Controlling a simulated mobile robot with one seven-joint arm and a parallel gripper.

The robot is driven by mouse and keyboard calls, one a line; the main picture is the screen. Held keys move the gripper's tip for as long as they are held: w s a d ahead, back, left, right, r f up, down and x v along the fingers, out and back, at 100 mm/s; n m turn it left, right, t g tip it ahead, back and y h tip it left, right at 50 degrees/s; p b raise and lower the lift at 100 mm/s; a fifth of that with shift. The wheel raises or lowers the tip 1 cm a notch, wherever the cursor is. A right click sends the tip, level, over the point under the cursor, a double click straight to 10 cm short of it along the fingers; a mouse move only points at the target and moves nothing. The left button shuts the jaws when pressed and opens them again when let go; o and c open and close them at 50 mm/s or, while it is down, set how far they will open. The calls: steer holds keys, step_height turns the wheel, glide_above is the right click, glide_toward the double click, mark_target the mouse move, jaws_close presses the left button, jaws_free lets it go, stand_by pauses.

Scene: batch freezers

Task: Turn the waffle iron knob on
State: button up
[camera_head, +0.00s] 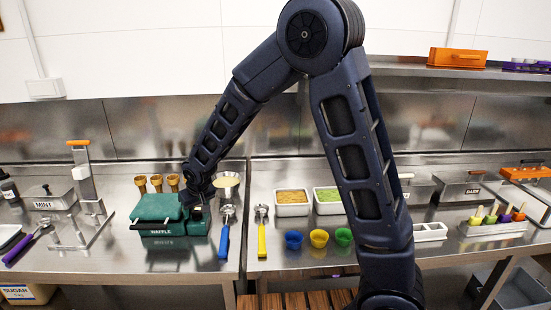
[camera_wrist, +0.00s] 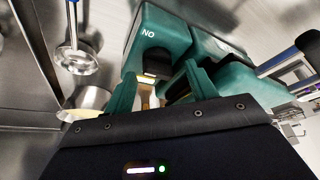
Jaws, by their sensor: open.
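The green waffle iron (camera_head: 160,212) stands on the steel counter at the left, its front marked WAFFLE. It also shows in the wrist view (camera_wrist: 146,22), where white lettering on it appears upside down. A dark rounded part (camera_wrist: 156,61) with a pale yellow mark, which looks like the knob, sits below the lettering. My gripper (camera_head: 197,200) is at the right end of the waffle iron. In the wrist view my gripper (camera_wrist: 158,86) is open, its green fingers on either side of the knob area. I cannot tell whether they touch it. In the head view my gripper hides the knob.
A blue-handled scoop (camera_head: 224,232) and a yellow-handled scoop (camera_head: 262,232) lie right of the waffle iron. A pale-filled bowl (camera_head: 228,183) and waffle cones (camera_head: 157,183) stand behind. A metal stand (camera_head: 88,215) is to the left. Counter is bare in front of the scoops.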

steer(key=shift+w+d+n+g+y, duration=0.1)
steer(key=shift+n+g+y, duration=0.25)
steer(key=shift+n, duration=0.85)
steer(key=shift+w+d+n+g+y, duration=0.1)
steer(key=shift+n+g+y, duration=0.25)
steer(key=shift+n, duration=0.85)
steer(key=shift+w+n+g, duration=0.1)
steer(key=shift+n+g, duration=1)
steer(key=shift+n, duration=1.4)
steer(key=d+v, duration=0.1)
steer(key=v, duration=1.1)
steer(key=d+r+m+t, duration=0.1)
steer(key=d+r+m, duration=0.2)
steer(key=d, duration=0.7)
steer(key=d+r+m+t+h, duration=0.1)
steer(key=d+r+m, duration=0.3)
steer(key=d, duration=0.7)
steer(key=shift+d+r+t+h, duration=0.25)
steer(key=shift+t+h, duration=0.05)
